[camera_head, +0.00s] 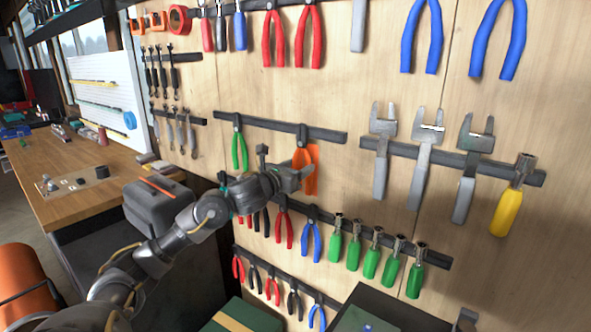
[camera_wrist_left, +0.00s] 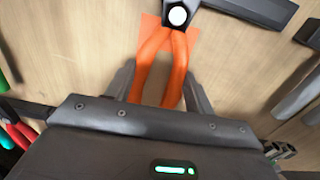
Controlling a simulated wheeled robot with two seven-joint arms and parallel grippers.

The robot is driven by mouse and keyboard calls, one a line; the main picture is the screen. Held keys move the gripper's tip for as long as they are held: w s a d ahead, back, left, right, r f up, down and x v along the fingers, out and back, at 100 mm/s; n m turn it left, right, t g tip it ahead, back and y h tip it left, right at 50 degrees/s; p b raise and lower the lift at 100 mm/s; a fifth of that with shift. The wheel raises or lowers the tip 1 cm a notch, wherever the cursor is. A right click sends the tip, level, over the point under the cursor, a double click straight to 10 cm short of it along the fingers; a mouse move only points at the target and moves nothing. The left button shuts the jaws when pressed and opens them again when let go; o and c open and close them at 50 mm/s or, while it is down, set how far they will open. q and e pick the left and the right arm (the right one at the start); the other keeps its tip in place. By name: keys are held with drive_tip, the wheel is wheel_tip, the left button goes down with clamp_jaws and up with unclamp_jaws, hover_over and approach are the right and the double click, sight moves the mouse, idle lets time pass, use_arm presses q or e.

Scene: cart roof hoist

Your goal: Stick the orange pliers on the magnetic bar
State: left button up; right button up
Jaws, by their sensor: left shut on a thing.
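The orange pliers (camera_head: 312,182) hang head up, handles down, against the wooden wall panel. Their dark head lies over the black magnetic bar (camera_head: 270,126); whether it touches the bar cannot be told. My left gripper (camera_head: 301,178) is shut on the orange handles. In the left wrist view the orange pliers (camera_wrist_left: 178,68) run up between the two fingers, with a white round spot on the head, and the magnetic bar (camera_wrist_left: 252,9) shows at the top right. An orange patch (camera_wrist_left: 150,24) shows on the wall behind the pliers. My right gripper is not in view.
Green-handled pliers (camera_head: 239,152) hang on the same bar to the left. Calipers (camera_head: 425,155) hang to the right. A wooden workbench (camera_head: 60,205) stands at the left.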

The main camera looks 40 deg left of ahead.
use_arm(q)
drive_tip(key=shift+w+r, duration=0.1)
drive_tip(key=o, duration=1.2)
drive_tip(key=shift+w, duration=0.1)
drive_tip(key=shift+s+d+f+b, duration=0.15)
drive_tip(key=shift+s+b, duration=0.85)
drive_tip(key=shift+s, duration=1.75)
drive_tip(key=shift+s+d+f+b, duration=0.1)
drive_tip(key=shift+s+b, duration=0.9)
drive_tip(key=shift+s, duration=1.7)
drive_tip(key=shift+r, duration=0.1)
